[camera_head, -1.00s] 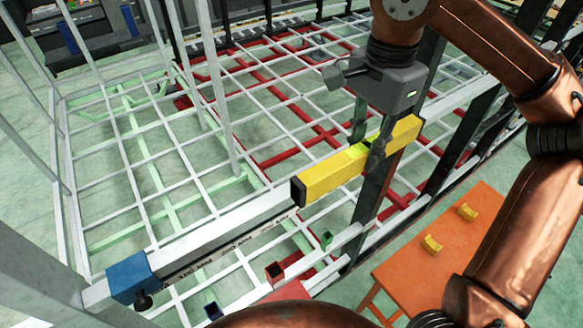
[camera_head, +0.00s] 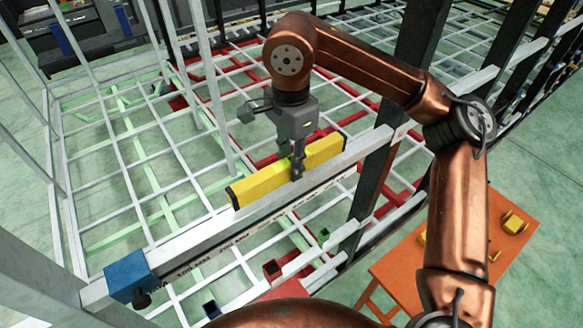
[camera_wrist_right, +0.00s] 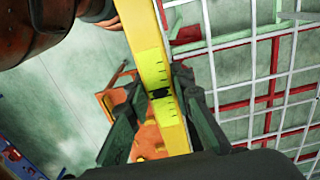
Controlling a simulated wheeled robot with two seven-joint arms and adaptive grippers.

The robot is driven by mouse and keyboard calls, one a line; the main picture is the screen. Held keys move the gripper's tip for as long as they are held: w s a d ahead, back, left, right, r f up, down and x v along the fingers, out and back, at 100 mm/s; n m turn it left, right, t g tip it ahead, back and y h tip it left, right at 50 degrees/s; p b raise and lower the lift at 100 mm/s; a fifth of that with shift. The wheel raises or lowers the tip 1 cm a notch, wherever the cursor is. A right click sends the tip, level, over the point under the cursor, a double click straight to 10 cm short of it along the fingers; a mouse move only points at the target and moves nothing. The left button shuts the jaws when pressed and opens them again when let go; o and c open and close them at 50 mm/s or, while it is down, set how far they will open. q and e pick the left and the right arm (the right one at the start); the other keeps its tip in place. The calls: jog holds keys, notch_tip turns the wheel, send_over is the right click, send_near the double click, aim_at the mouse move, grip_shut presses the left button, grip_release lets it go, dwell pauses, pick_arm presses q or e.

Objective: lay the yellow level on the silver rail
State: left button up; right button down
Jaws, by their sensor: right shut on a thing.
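The yellow level (camera_head: 265,185) is a long bar with dark end caps. My right gripper (camera_head: 298,170) is shut on it near its middle. The level runs nearly parallel to the silver rail (camera_head: 205,236), over or just behind its upper edge. I cannot tell whether it touches the rail. In the right wrist view the level (camera_wrist_right: 150,50) passes between the fingers of my right gripper (camera_wrist_right: 160,95), with its vial and scale marks showing. My left gripper is not in view.
A blue clamp (camera_head: 130,277) sits on the rail's near left end. Dark posts (camera_head: 385,165) stand at the right. An orange table (camera_head: 400,265) with yellow pieces stands at lower right. White grid bars and red and green frame members lie beyond and below the rail.

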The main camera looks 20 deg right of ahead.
jog(key=shift+d+f, duration=0.1)
jog(key=shift+f, duration=1)
jog(key=shift+s+f, duration=0.1)
jog(key=shift+f, duration=0.05)
jog(key=c, duration=2.1)
grip_release()
jog(key=o, duration=0.4)
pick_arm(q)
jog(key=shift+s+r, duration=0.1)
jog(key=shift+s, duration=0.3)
pick_arm(e)
jog(key=shift+r, duration=0.3)
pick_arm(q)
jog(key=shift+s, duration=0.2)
pick_arm(e)
notch_tip(320, 180, up, 12)
jog(key=shift+f, duration=0.15)
